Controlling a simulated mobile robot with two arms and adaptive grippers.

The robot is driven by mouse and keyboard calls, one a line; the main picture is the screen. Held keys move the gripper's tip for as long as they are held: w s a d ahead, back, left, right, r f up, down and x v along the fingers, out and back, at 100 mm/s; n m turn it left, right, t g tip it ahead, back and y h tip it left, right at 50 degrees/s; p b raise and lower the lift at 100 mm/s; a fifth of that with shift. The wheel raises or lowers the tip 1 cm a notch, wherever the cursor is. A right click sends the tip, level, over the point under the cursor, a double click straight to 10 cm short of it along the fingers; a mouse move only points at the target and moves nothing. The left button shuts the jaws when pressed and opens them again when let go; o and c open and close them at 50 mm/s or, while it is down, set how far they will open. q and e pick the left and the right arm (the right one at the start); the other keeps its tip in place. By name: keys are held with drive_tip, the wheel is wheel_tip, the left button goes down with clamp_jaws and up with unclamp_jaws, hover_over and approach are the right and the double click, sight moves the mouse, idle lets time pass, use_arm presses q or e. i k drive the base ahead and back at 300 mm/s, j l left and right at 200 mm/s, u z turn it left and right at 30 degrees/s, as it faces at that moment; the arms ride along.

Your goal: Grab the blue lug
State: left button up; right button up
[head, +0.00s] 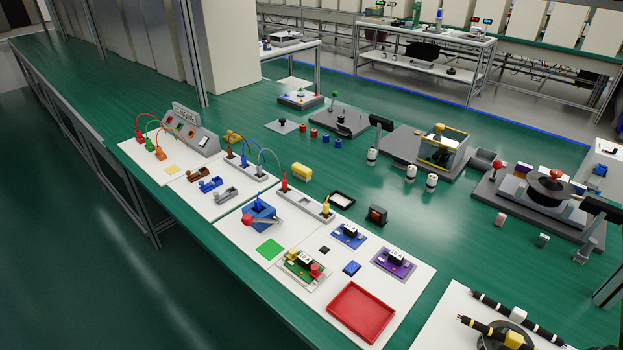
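A small blue part (210,184), which appears to be the blue lug, lies on the white mat (215,212) in the left half of the head view. It sits between a similar brown part (191,173) and a similar grey part (227,195). Nothing covers or touches it from above. Neither my left nor my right gripper can be made out in the head view.
A grey block with upright plugs and wires (262,178) stands just behind the lug. A sloped grey console (190,135) is to the left. A blue box with a red-tipped lever (259,212) is to the right. The green tabletop's (195,232) near edge runs in front.

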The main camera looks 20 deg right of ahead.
sight(258, 204)
drive_tip(key=i+j+z, duration=0.2)
drive_tip(key=i+z, duration=0.2)
drive_tip(key=i+j+z, duration=0.25)
drive_tip(key=z, duration=0.15)
drive_tip(key=i+j+z, duration=0.55)
drive_tip(key=j+z, duration=0.25)
drive_tip(key=i+j+z, duration=0.1)
drive_tip(key=j, duration=0.25)
